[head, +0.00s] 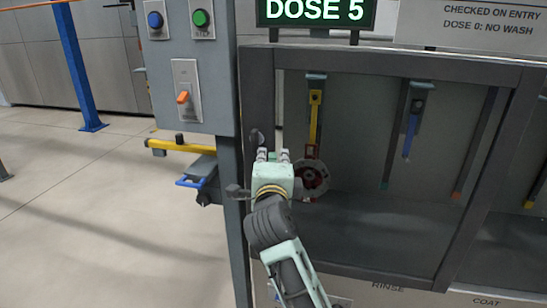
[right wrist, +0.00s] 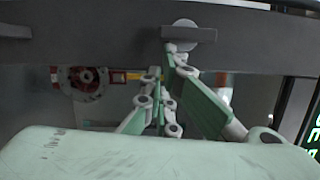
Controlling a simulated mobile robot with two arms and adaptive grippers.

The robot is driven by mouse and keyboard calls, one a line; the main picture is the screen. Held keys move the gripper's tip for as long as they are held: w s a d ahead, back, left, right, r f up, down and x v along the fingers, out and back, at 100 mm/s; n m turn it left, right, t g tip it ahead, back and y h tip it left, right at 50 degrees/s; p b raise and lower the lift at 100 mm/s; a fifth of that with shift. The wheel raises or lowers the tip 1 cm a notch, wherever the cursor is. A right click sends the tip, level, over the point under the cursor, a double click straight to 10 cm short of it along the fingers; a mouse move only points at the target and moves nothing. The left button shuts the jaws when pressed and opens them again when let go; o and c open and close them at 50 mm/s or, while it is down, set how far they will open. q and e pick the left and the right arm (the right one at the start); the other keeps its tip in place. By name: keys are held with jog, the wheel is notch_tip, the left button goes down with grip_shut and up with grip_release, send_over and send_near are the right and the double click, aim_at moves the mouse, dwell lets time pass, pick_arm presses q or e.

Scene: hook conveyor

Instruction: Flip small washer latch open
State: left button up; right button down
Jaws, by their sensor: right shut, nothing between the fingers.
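The small washer is a dark-framed cabinet (head: 395,62) under a green "DOSE 5" display (head: 315,11). A small dark latch (head: 256,137) sits on its left upright. In the right wrist view the latch (right wrist: 190,34) shows as a pale disc with a grey bar on the dark frame. My right gripper (head: 272,155) is just below the latch in the head view, shut and empty. In the right wrist view its fingertips (right wrist: 176,52) are close under the bar; I cannot tell whether they touch it. My left gripper is not in view.
Inside the cabinet hang a yellow hanger (head: 315,120) beside a red round fitting (head: 313,178), and a blue one (head: 411,130). Left is a grey post with an orange lever (head: 183,97), blue and green buttons (head: 201,18), and a yellow bar (head: 180,146). Open floor lies further left.

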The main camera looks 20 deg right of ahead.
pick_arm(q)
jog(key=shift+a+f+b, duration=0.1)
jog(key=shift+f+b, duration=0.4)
pick_arm(e)
jog(key=shift+w+a+f+m, duration=0.15)
jog(key=shift+f+m, duration=0.25)
jog(key=shift+m, duration=0.3)
